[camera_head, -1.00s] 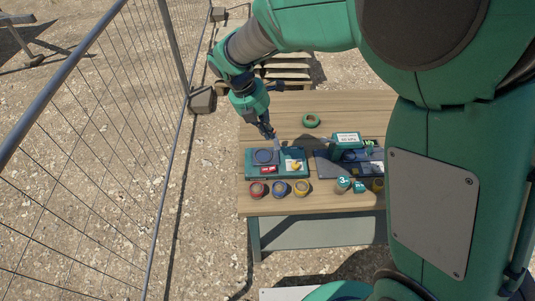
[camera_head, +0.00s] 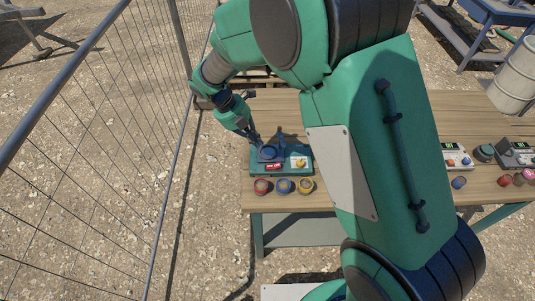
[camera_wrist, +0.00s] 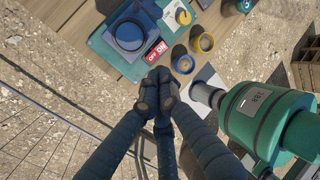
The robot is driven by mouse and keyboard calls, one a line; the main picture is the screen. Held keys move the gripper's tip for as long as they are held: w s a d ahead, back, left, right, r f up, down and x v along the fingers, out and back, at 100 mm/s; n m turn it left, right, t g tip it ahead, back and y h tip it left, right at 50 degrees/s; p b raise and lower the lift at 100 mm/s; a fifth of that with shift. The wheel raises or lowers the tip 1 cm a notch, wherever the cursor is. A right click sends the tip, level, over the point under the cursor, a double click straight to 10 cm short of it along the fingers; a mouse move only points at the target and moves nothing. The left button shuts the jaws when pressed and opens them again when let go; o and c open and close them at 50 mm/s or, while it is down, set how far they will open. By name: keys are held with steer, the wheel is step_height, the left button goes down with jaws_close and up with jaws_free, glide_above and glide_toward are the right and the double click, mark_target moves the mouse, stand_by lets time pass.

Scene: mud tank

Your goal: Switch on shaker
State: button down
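The shaker (camera_head: 257,170) is a teal box on the wooden table, with a round dark platform (camera_head: 268,153) on top. Its front carries a red OFF/ON switch (camera_head: 272,166) and a yellow-orange knob (camera_head: 300,163). In the wrist view the shaker (camera_wrist: 105,45) is at the top, with the red switch (camera_wrist: 157,52) just beyond my fingertips and the yellow knob (camera_wrist: 183,17) further right. My gripper (camera_wrist: 158,88) has its fingers together and looks empty. In the head view it (camera_head: 256,139) is at the shaker's back left, above the platform. I cannot tell whether it touches anything.
Cups with red (camera_head: 262,186), blue (camera_head: 283,186) and yellow (camera_head: 305,185) rims stand along the front of the shaker. My arm hides the table's middle. Other devices (camera_head: 457,157) stand at the right. A wire fence (camera_head: 110,130) runs along the left.

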mark_target(276, 165)
steer(key=b+x, duration=0.3)
steer(key=x, duration=1.1)
